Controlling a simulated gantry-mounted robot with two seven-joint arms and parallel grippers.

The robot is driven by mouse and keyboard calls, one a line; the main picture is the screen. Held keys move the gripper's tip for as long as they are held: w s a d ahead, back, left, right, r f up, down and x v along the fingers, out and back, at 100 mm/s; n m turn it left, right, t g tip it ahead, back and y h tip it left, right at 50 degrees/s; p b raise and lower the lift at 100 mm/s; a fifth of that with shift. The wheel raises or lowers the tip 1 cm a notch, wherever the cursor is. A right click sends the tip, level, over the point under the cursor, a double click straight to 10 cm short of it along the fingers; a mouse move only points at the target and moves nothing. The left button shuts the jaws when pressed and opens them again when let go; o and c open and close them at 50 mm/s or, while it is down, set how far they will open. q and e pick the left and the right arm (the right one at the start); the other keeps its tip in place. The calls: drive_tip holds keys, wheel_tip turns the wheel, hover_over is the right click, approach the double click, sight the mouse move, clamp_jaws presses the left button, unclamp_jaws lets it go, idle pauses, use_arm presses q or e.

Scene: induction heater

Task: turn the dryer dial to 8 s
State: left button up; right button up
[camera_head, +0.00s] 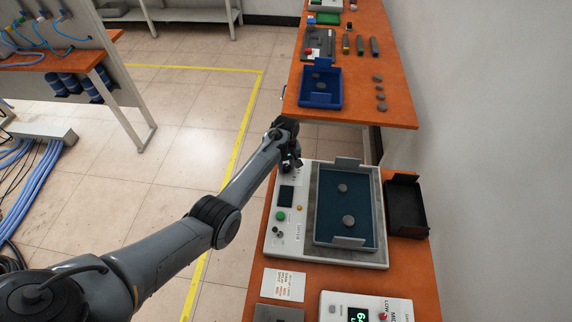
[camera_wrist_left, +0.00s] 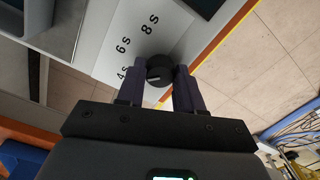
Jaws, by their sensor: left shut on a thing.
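The dryer (camera_head: 283,240) is a white-grey panel unit on the orange bench in the head view, with a small screen, buttons and a teal tray area. Its black round dial (camera_wrist_left: 160,66) shows in the left wrist view, beside the printed marks 4 s, 6 s and 8 s. A pale mark shows on the dial's near lower side; I cannot tell which number it is set to. My left gripper (camera_wrist_left: 160,82) is shut on the dial, one finger on each side. In the head view the left gripper (camera_head: 290,162) is at the dryer's far left corner and hides the dial. My right gripper is out of view.
Two grey discs lie in the dryer's tray (camera_head: 318,205). A black open bin (camera_head: 420,208) stands to its right, against the wall side. A unit with a green display (camera_head: 358,314) and a printed card (camera_head: 284,284) are nearer. A blue tray (camera_head: 306,101) sits on the farther bench.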

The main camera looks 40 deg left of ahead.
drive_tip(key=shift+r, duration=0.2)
use_arm(q)
drive_tip(key=m+p, duration=0.2)
drive_tip(key=m, duration=0.1)
drive_tip(key=shift+r, duration=0.15)
drive_tip(key=m+p, duration=0.2)
drive_tip(key=m, duration=0.2)
drive_tip(key=shift+m, duration=0.4)
drive_tip(key=m, duration=0.4)
drive_tip(key=shift+m, duration=0.3)
drive_tip(key=m, duration=0.5)
drive_tip(key=shift+f, duration=0.2)
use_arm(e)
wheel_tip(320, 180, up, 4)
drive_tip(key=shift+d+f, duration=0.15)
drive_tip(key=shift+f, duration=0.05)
use_arm(q)
drive_tip(key=shift+m, duration=0.4)
drive_tip(key=o, duration=1)
drive_tip(key=shift+o, duration=0.2)
